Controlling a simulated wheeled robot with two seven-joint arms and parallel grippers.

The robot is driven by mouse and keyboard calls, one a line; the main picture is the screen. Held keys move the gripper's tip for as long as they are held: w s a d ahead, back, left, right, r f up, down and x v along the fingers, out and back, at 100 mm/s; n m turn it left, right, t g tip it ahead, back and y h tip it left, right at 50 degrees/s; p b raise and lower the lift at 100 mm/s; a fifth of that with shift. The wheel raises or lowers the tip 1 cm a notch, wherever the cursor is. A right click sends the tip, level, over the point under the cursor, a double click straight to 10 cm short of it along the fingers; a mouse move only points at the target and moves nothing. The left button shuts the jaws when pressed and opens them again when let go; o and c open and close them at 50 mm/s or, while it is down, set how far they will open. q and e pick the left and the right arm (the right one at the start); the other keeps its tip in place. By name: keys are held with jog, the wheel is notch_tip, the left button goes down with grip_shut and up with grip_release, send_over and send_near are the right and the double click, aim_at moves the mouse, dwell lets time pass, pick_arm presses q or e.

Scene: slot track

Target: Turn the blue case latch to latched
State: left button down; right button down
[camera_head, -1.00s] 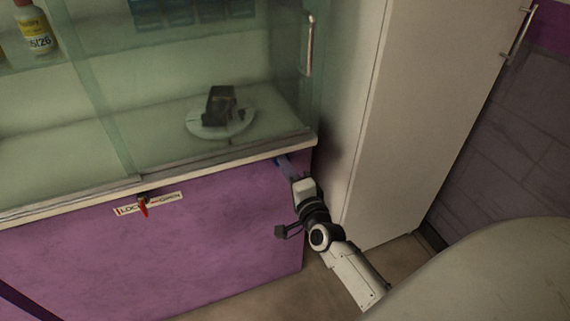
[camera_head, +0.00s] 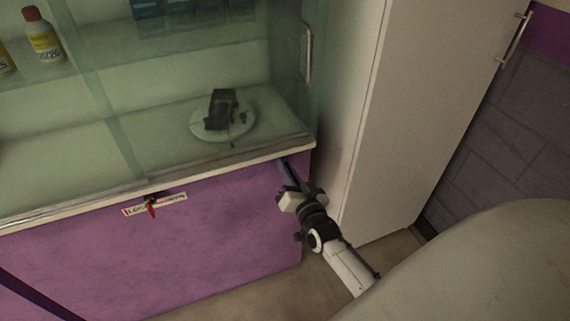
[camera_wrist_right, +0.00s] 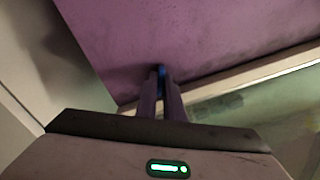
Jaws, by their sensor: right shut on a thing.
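The blue case latch shows in the right wrist view as a small blue piece (camera_wrist_right: 162,71) between the tips of my right gripper (camera_wrist_right: 160,76), against the purple panel. The fingers are shut on it and hide most of it, so its turn angle cannot be read. In the head view my right gripper (camera_head: 287,168) reaches up to the right end of the purple front, just under the pale counter edge. The latch is not clearly seen apart from the fingers there. My left gripper is not in view.
A red-handled latch (camera_head: 151,207) with a lettered label sits farther left on the purple panel (camera_head: 200,250). Above is a glass case (camera_head: 110,110) with a dark object (camera_head: 221,107) on a round white plate (camera_head: 199,130). A tall white cabinet (camera_head: 410,120) stands close on the right.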

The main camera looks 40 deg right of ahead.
jog(key=n+p, duration=0.1)
jog(key=n, duration=0.4)
jog(key=shift+n, duration=0.4)
jog(key=shift+f, duration=0.1)
dwell(0.3)
jog(key=c, duration=2.2)
grip_release()
jog(key=shift+o, duration=0.2)
jog(key=v, duration=1)
jog(key=shift+s+p, duration=0.2)
jog(key=shift+p, duration=0.25)
jog(key=s+a+f+n+g+y, duration=0.2)
jog(key=s+a+f+g+y, duration=0.1)
jog(key=s+a, duration=0.5)
jog(key=s+a+f+n+g+y, duration=0.2)
jog(key=s+a+f+g, duration=0.3)
jog(key=s+a+f, duration=0.3)
jog(key=shift+s+a+n+g+y, duration=0.4)
jog(key=shift+s+a+y, duration=0.05)
jog(key=shift+s+y, duration=0.5)
